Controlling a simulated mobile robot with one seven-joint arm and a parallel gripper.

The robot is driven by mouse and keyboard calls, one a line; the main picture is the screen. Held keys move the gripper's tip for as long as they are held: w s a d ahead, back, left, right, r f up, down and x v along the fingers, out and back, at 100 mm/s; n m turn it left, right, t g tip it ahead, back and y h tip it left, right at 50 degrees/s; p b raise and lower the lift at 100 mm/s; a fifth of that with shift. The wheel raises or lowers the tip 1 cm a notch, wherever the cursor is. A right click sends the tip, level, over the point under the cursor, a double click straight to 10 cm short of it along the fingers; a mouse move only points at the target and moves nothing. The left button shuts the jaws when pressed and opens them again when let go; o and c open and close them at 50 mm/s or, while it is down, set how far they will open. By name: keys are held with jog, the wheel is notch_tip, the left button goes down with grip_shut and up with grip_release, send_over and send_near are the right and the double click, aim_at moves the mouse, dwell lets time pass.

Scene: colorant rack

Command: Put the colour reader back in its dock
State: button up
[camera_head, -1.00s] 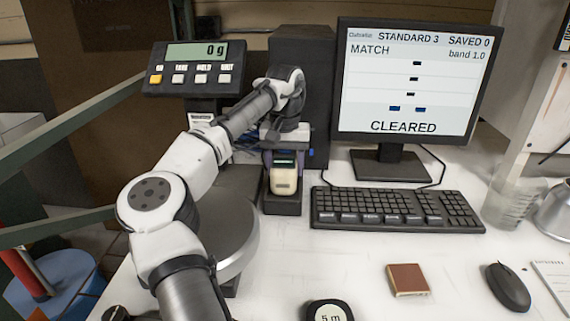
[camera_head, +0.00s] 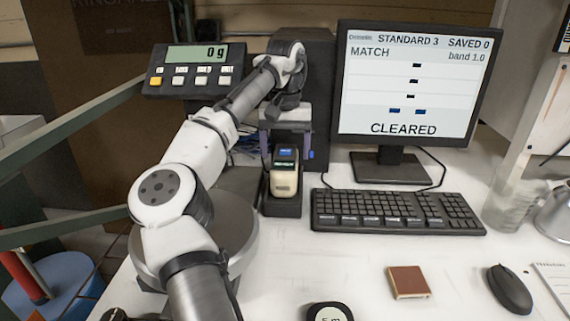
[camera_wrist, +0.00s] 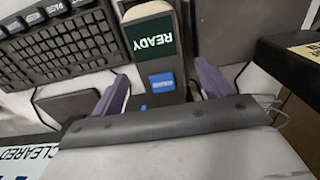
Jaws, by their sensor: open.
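The colour reader (camera_head: 285,182), cream with a dark top face, stands upright in its black dock (camera_head: 283,206) in front of the dark tower. In the wrist view the reader (camera_wrist: 152,42) shows a green READY screen and a blue button. My gripper (camera_head: 287,147) is above the reader, its jaws open and holding nothing. In the wrist view its two purple fingers (camera_wrist: 162,80) are spread on either side of the reader's near end, with gaps between. The reader's lower end is hidden inside the dock.
The keyboard (camera_head: 396,210) lies right of the dock, with the monitor (camera_head: 408,85) behind it reading CLEARED. The scale's round pan (camera_head: 235,235) is to the left. A brown-red block (camera_head: 408,281), a mouse (camera_head: 508,288) and a tape measure (camera_head: 329,312) lie in front.

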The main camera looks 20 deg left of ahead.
notch_tip(320, 180, up, 7)
jog(key=shift+f+p, duration=0.2)
jog(key=shift+p, duration=0.2)
jog(key=shift+f, duration=0.1)
